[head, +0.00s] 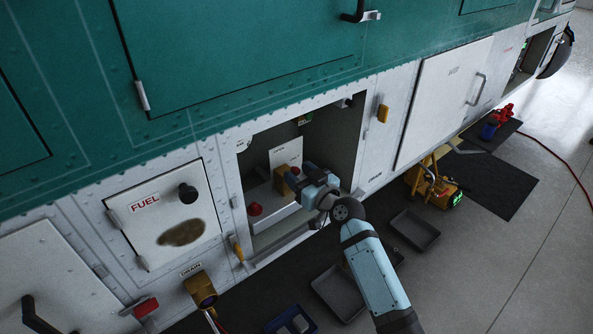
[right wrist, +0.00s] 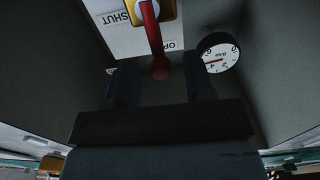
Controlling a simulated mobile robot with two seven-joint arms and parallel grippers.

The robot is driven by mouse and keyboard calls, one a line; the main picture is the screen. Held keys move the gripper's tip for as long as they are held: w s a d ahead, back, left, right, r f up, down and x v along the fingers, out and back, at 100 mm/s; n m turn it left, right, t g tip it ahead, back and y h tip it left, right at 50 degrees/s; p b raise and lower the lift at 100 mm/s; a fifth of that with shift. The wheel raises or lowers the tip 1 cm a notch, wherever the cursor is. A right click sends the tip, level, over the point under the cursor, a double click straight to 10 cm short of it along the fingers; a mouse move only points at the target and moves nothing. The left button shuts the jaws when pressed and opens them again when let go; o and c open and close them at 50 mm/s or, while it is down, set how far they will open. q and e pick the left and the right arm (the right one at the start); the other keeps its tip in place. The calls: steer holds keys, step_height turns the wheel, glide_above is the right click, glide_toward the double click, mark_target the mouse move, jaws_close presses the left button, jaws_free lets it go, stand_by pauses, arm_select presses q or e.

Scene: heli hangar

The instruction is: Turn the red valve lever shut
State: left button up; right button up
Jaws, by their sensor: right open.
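The red valve lever (right wrist: 152,40) shows in the right wrist view, hanging from a yellow valve body (right wrist: 158,10) on a white plate (right wrist: 118,38). The plate is marked SHUT to the left and OP, partly covered, to the right. The lever's rounded end lies between the fingers of my right gripper (right wrist: 155,80), which are open, one on each side; I cannot tell whether either touches it. My left gripper is not in view.
A round gauge (right wrist: 220,58) sits right of the lever. A red knob (head: 255,209) is at the bay's lower left. The bay walls are close around my gripper. Trays (head: 414,229) and a yellow floor unit (head: 432,185) stand below on the floor.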

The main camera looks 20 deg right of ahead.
steer(key=shift+w+a, duration=0.25)
steer(key=shift+w, duration=0.45)
jaws_close()
